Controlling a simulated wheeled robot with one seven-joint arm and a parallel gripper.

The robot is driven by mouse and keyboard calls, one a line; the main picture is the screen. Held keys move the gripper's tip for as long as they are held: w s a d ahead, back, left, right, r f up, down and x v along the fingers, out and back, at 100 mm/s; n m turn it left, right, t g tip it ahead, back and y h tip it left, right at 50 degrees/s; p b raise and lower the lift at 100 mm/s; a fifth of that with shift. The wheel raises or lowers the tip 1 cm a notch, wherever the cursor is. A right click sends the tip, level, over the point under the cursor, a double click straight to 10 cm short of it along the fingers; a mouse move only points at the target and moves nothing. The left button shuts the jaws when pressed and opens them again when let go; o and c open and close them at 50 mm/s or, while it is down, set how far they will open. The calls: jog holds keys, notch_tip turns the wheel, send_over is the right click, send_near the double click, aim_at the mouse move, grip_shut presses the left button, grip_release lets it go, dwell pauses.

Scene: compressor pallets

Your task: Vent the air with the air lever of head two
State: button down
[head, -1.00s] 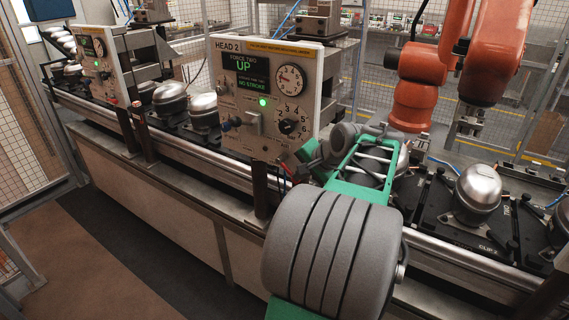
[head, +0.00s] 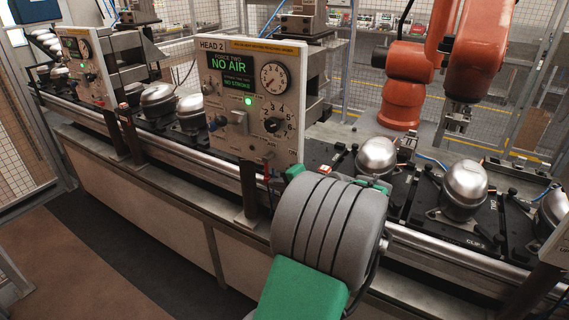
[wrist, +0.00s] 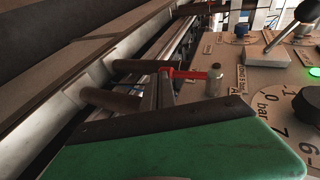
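The head two panel (head: 222,145) is a light plate whose display (head: 232,72) reads "FORCE TWO NO AIR" and "NO STROKE". Its pressure gauge (head: 274,78) has the needle at the lower left. The red air lever (head: 267,170) is at the panel's lower right edge. In the wrist view, the red lever (wrist: 187,74) runs sideways from a metal post (wrist: 215,80) beside the label and dial. My gripper's green and black body (wrist: 185,140) fills the bottom of the wrist view, close to the lever.
A black knob (head: 272,125), a toggle lever (head: 238,117) and a green lamp (head: 248,101) are on the panel. Silver compressors (head: 463,184) stand on black pallets along the conveyor. An orange robot arm (head: 402,100) stands behind. Dark posts (head: 250,188) rise at the conveyor's front rail.

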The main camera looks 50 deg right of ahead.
jog(key=shift+w+f, duration=0.2)
jog(key=shift+w, duration=0.05)
dwell(0.5)
jog(key=shift+a, duration=0.1)
jog(key=s+a, duration=0.2)
jog(key=s, duration=1.2)
jog(key=shift+f+b, duration=0.2)
jog(key=shift+b, duration=0.25)
